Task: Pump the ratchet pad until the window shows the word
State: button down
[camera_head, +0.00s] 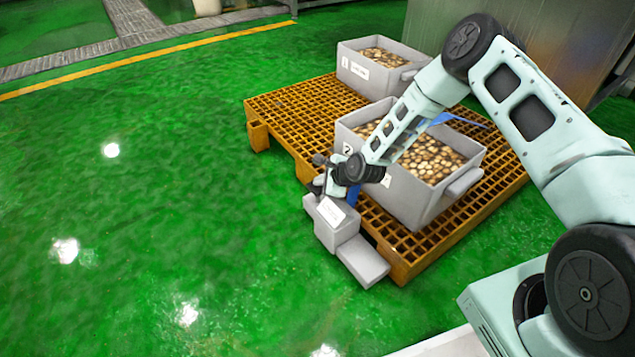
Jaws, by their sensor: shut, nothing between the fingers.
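A grey boxy device (326,233) stands at the near-left edge of the orange pallet. It has a white label or window face (331,211) on its upper part; any writing there is too small to read. A lower grey block (363,263) sticks out at its right front. Which part is the ratchet pad I cannot tell. My gripper (322,174) is shut and empty, right at the top of the device. Whether it touches the device I cannot tell. My gripper and wrist hide the device's back and part of its top.
A grey bin (408,203) marked 2, full of brownish pieces, sits on the orange pallet (290,108) behind my wrist. Another filled grey bin (350,73) stands farther back. A metal cabinet (570,45) is at the back right. The green floor to the left is clear.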

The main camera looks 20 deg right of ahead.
aim_at(320, 189)
jog(key=shift+s+f+b, duration=0.1)
jog(key=shift+f+b, duration=0.55)
jog(key=shift+f, duration=0.45)
dwell(0.7)
jog(key=shift+r, duration=0.1)
jog(key=r+p, duration=0.1)
jog(key=p, duration=0.1)
jog(key=s+r+p, duration=0.1)
jog(key=shift+a+r, duration=0.3)
jog(key=shift+a, duration=0.1)
jog(key=shift+w+d+r+p, duration=0.1)
jog(key=shift+r+p, duration=0.15)
jog(key=shift+p, duration=0.1)
jog(key=shift+d+r, duration=0.1)
jog(key=shift+w+r+p, duration=0.1)
jog(key=shift+r+p, duration=0.35)
notch_tip(320, 189, up, 4)
jog(key=p, duration=0.3)
jog(key=shift+d, duration=0.1)
jog(key=shift+r, duration=0.1)
